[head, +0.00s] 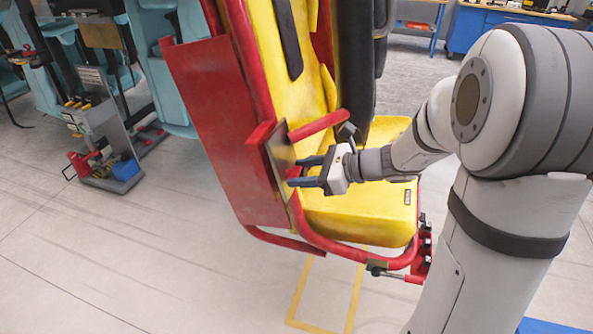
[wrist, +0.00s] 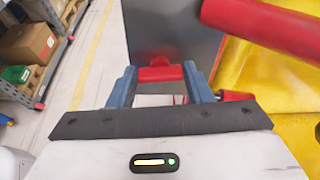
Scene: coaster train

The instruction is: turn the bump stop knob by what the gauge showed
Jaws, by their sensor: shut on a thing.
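The red bump stop knob (wrist: 160,71) sits on a grey metal plate (wrist: 172,35) in the wrist view. My gripper (wrist: 160,74) has its two blue-grey fingers on either side of the knob and is shut on it. In the head view my gripper (head: 306,172) reaches left to the plate (head: 281,155) at the side of the yellow seat (head: 360,205). There the knob (head: 294,171) is small and partly hidden by the fingers. No marks on the knob can be read. No gauge can be made out.
A red padded bar (head: 319,126) runs just above my gripper and shows close at the top right of the wrist view (wrist: 265,28). A large red side panel (head: 215,120) stands left of the seat. A grey trolley (head: 105,125) stands further left. Open floor lies in front.

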